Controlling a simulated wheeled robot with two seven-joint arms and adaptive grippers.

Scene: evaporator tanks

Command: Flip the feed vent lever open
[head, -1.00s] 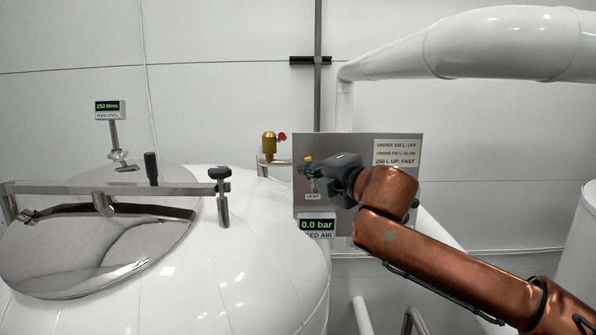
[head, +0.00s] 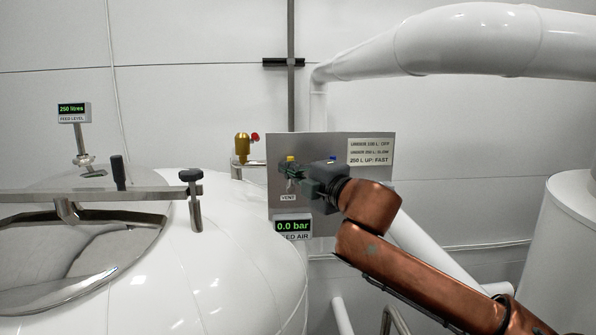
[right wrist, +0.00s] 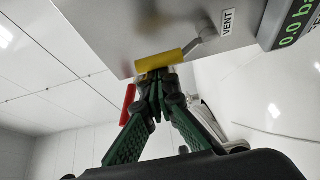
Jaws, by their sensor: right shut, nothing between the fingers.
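The vent lever has a yellow handle (head: 291,158) on the grey panel, above the small VENT label (head: 288,198). In the right wrist view the yellow handle (right wrist: 158,61) lies across my fingertips, and its metal arm runs to a pivot beside the VENT label (right wrist: 228,21). My right gripper (head: 292,172) is shut and empty, just below the handle in the head view. In the right wrist view its green fingers (right wrist: 155,84) meet at the handle; whether they touch it I cannot tell. My left gripper is not in view.
The grey panel (head: 277,150) carries a sign (head: 370,152) and a 0.0 bar display (head: 293,226). A brass valve with a red part (head: 242,146) stands left of it. The white tank (head: 220,260) fills the lower left, with a 250 litres display (head: 72,109) above it.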

